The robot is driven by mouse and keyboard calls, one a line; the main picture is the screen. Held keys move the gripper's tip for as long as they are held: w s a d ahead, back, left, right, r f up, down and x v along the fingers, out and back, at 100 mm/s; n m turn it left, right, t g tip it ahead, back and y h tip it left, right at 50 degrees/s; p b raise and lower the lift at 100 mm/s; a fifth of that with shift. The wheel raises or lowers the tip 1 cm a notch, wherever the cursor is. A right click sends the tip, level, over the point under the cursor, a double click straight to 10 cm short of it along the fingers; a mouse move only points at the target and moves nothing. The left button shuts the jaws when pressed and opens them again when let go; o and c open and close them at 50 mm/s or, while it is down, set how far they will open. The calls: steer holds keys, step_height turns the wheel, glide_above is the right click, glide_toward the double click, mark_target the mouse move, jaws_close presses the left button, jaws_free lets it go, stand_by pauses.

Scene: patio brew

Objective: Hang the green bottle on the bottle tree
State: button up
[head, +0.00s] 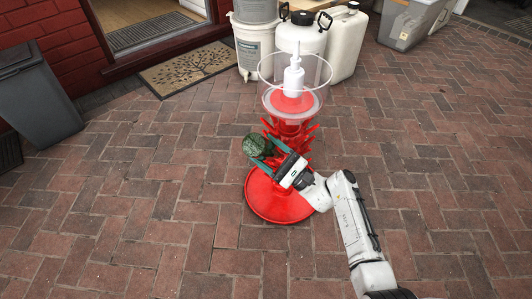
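The bottle tree (272,201) is red, with a round base on the brick paving, rings of pegs up its column, and a clear bowl with a white pump on top. The green bottle (256,146) is dark green and shows nearly end-on, just left of the tree's pegs. My gripper (261,150) reaches in from the lower right, across the front of the tree. Its two teal fingers lie on either side of the bottle and appear shut on it. The bottle's neck is hidden, so I cannot tell whether it touches a peg.
Behind the tree stand a white bucket (253,48), a white sprayer tank (300,37) and a white jerrycan (346,45). A doormat (187,67) lies before the doorway. A dark bin (38,95) stands left. Paving around the tree is clear.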

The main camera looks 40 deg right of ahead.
steer(key=shift+w+d+f+b, duration=0.25)
steer(key=shift+d+f+b, duration=0.35)
steer(key=shift+f+b, duration=0.25)
steer(key=shift+w+d+f+b, duration=0.2)
steer(key=shift+d+f+b, duration=0.45)
steer(key=shift+f, duration=0.2)
steer(key=shift+a, duration=0.1)
steer(key=o, duration=1.3)
steer(key=shift+o, duration=0.2)
steer(key=p+v, duration=0.1)
steer(key=v, duration=1)
steer(key=shift+p, duration=0.3)
steer(key=shift+a+f, duration=0.1)
